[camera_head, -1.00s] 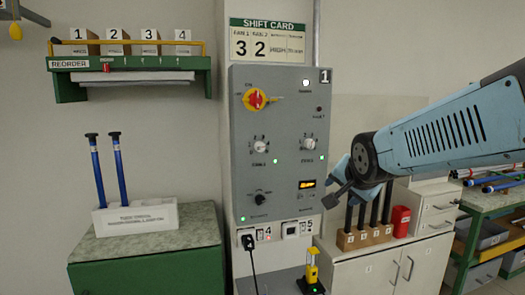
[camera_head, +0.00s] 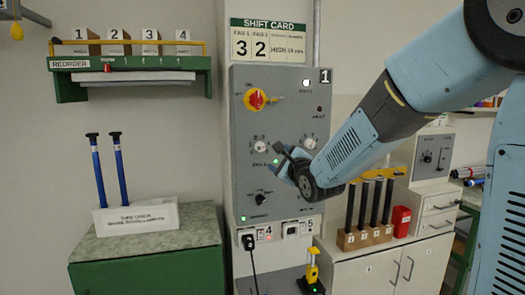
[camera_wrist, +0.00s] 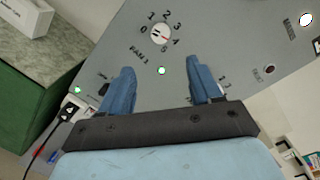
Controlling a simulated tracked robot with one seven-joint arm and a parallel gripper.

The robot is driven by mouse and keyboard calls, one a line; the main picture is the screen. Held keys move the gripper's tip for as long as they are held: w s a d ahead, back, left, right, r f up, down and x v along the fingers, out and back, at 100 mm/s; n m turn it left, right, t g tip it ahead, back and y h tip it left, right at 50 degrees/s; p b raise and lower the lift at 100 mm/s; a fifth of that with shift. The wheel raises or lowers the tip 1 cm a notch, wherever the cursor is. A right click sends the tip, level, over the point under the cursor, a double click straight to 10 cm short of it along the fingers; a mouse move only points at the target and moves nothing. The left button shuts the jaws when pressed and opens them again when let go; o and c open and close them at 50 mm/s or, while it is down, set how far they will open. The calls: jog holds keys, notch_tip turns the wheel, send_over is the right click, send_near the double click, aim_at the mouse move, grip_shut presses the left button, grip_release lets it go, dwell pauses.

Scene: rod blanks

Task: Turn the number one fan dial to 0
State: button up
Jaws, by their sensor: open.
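The number one fan dial (camera_head: 260,146) is a white round knob at the left of the grey control panel (camera_head: 243,180). In the wrist view the fan dial (camera_wrist: 160,34) shows above and between my fingers, ringed by numbers 0 to 5. A small reddish mark on it lies toward the 4, but I cannot read the setting surely. My gripper (camera_head: 277,157) is in front of the panel, just below and right of this dial. In the wrist view my gripper (camera_wrist: 162,82) is open and empty, its blue fingers apart from the dial.
The second fan dial (camera_head: 309,143) is close to my gripper's right. A red-yellow switch (camera_head: 257,99) is above and a black knob (camera_head: 263,199) below. A yellow-topped device (camera_head: 312,268) and a rod holder (camera_head: 365,238) stand lower right.

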aim_at(261, 149)
jog(key=x, duration=1.3)
jog(key=shift+w, duration=0.2)
jog(key=shift+c, duration=0.2)
jog(key=c, duration=0.9)
jog(key=shift+s+a, duration=0.1)
jog(key=shift+a, duration=0.3)
jog(key=shift+c, duration=0.4)
jog(key=shift+d, duration=0.3)
jog(key=shift+n, duration=0.3)
